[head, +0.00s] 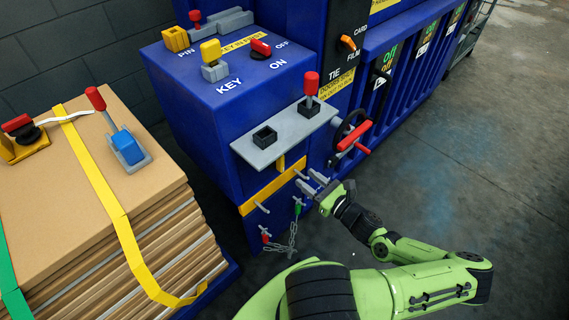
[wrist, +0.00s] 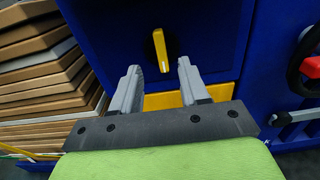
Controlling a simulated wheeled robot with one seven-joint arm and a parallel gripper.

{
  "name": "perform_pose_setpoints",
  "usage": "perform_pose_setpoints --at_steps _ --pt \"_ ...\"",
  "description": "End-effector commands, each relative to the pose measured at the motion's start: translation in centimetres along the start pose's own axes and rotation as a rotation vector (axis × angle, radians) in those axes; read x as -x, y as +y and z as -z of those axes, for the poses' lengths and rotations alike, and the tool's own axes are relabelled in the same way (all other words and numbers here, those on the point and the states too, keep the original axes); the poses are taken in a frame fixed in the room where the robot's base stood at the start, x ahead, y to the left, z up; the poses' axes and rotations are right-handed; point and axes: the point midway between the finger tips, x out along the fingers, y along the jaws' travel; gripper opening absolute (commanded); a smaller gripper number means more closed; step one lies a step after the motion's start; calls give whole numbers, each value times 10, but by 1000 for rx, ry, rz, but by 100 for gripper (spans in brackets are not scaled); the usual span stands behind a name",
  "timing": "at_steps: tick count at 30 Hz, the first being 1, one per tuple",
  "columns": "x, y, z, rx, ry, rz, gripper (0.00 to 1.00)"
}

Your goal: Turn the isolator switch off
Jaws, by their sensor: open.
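A yellow rotary knob (wrist: 160,50) on a black disc sits on the blue cabinet face. It stands nearly upright, with a white mark at its lower end. In the head view a yellow piece (head: 281,163) under the grey shelf looks like the same knob. A red switch (head: 261,48) on the cabinet top lies between OFF and ON labels. I cannot tell for certain which is the isolator switch. My gripper (head: 311,184) is open and empty in front of the cabinet's lower face. In the wrist view its fingers (wrist: 155,84) point towards the yellow knob, apart from it.
A grey shelf (head: 285,135) with a red-topped lever juts out above my gripper. A black handwheel (head: 350,132) with a red handle is close on the right. A yellow bar (head: 262,192), pegs and hanging chains are below. Strapped cardboard (head: 50,195) stands left; floor at right is clear.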

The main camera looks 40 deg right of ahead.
Motion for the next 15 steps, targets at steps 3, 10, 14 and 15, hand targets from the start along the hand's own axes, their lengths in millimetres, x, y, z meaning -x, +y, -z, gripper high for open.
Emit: perform_pose_setpoints --at_steps 3,10,14,15 --pt "-32 2 2 0 -2 -4 45" --pt "-85 1 3 2 1 -4 45" --pt "-101 1 2 1 2 -3 45" --pt "-104 1 2 1 2 -3 45"
